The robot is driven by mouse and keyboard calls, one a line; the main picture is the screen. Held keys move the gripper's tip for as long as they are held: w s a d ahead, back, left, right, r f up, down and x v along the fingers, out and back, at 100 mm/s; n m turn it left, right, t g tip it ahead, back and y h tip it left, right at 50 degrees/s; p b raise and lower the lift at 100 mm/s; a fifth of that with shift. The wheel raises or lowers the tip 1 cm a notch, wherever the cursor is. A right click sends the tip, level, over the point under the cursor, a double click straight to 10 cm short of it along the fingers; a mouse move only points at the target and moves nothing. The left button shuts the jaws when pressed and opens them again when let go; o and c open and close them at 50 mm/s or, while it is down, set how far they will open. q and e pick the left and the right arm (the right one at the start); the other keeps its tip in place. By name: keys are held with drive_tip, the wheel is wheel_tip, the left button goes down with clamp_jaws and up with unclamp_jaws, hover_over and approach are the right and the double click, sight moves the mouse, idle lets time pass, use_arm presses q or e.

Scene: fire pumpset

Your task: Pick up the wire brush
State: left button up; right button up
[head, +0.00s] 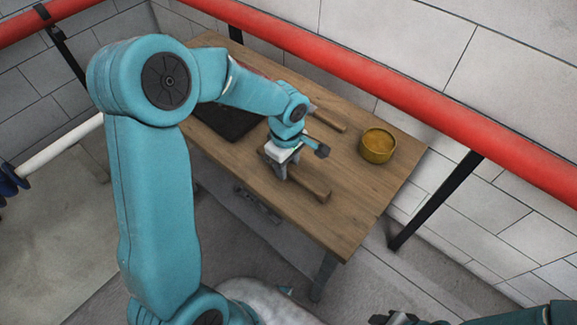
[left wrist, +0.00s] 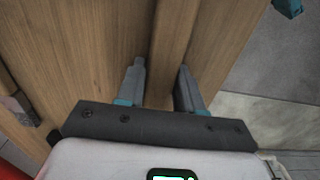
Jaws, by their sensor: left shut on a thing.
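The wire brush (head: 312,187) lies on the wooden workbench (head: 340,215); its plain wooden handle shows to the right of my left gripper (head: 281,170). The gripper points down over it and is shut on it. In the left wrist view the wooden handle (left wrist: 170,45) runs between the two grey fingers of my left gripper (left wrist: 161,68). The brush's bristles are hidden or too small to make out. A part of my right gripper (head: 400,319) shows at the bottom edge, and its jaws are not clear.
A second wooden-handled tool (head: 329,120) lies behind the gripper, and its end shows in the left wrist view (left wrist: 14,100). A yellow round tin (head: 378,146) stands at the bench's right. A dark mat (head: 225,122) lies at left. Red pipes (head: 420,103) run behind the bench.

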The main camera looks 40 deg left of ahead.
use_arm(q)
wheel_tip(320, 180, up, 20)
drive_tip(key=p, duration=0.1)
idle(0.5)
